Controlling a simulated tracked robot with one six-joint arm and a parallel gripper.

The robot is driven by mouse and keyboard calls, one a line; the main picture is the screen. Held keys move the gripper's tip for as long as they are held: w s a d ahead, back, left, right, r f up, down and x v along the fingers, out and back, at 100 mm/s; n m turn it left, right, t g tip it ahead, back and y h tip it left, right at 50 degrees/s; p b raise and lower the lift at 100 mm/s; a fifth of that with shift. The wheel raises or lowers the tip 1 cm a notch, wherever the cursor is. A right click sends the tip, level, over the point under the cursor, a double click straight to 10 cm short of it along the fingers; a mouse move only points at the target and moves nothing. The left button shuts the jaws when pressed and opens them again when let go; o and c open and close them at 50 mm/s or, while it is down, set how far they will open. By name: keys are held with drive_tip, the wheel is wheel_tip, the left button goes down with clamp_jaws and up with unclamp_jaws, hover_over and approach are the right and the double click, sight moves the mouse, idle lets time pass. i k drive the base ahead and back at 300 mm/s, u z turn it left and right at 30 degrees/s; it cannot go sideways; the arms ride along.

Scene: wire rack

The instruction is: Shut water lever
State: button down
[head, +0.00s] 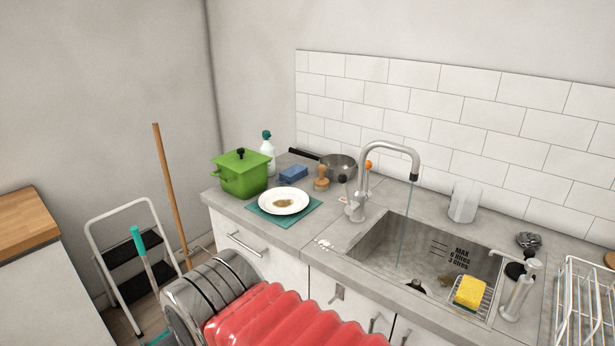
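The metal tap (357,209) stands at the back left of the sink (372,243); its curved spout reaches right over the basin. A thin stream of water (404,225) runs from the spout into the basin. A small lever-like part (343,180) with a dark tip shows at the left of the tap body; it is too small to tell its exact position. My gripper is not in view. A red ribbed part and banded metal part at the bottom seem to be my arm, in front of the cabinet.
A plate (284,201) on a teal cloth, a green pot (239,172), a blue sponge (293,173) and a pan (339,168) stand left of the tap. A yellow sponge (470,291), soap pump (519,292) and wire rack (584,305) are at the right. Space above the basin is mostly clear.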

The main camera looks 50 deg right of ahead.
sight(350, 209)
drive_tip(key=u, duration=0.1)
drive_tip(key=i, duration=0.9)
drive_tip(key=u, duration=0.15)
